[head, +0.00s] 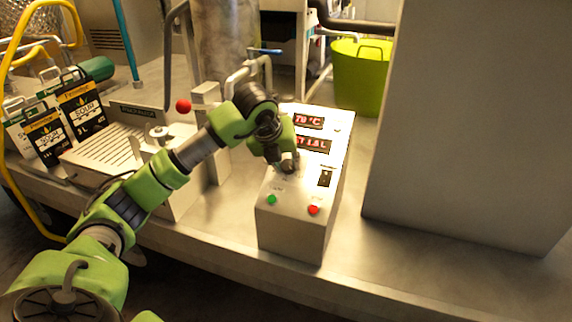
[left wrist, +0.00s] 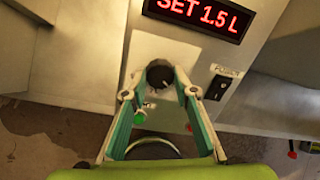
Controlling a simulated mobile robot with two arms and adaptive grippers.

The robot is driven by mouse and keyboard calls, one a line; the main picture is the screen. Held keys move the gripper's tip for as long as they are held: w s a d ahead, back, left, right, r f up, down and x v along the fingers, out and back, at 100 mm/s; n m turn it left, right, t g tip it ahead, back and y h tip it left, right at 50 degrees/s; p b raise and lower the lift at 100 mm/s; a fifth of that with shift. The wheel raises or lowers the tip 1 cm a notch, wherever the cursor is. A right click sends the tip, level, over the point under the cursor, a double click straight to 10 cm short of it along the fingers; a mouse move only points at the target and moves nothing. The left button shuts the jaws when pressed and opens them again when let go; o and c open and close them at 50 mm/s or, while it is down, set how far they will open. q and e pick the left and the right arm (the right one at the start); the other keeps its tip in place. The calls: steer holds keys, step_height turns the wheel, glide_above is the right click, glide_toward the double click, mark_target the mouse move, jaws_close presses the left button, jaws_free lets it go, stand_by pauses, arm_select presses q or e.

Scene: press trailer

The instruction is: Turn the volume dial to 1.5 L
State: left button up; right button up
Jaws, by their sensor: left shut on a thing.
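The dark round volume dial (left wrist: 160,74) is on the sloped face of the metal control box (head: 293,240). In the left wrist view it sits between the fingertips of my left gripper (left wrist: 160,92), which is shut on it. In the head view my left gripper (head: 287,162) reaches down to the panel and mostly hides the dial. The red-lit display (left wrist: 200,14) above the dial reads "SET 1.5 L". The same display shows in the head view (head: 313,143), partly covered by the gripper. My right gripper is out of view.
A green button (head: 271,199), a red button (head: 313,209) and a black power switch (head: 324,178) are on the panel near the dial. An upper display (head: 309,121) reads about 70 °C. A large grey block (head: 465,130) stands to the right. Pouches (head: 82,107) stand at left.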

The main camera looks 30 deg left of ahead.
arm_select(q)
steer(key=o, duration=1.1)
steer(key=v, duration=1.2)
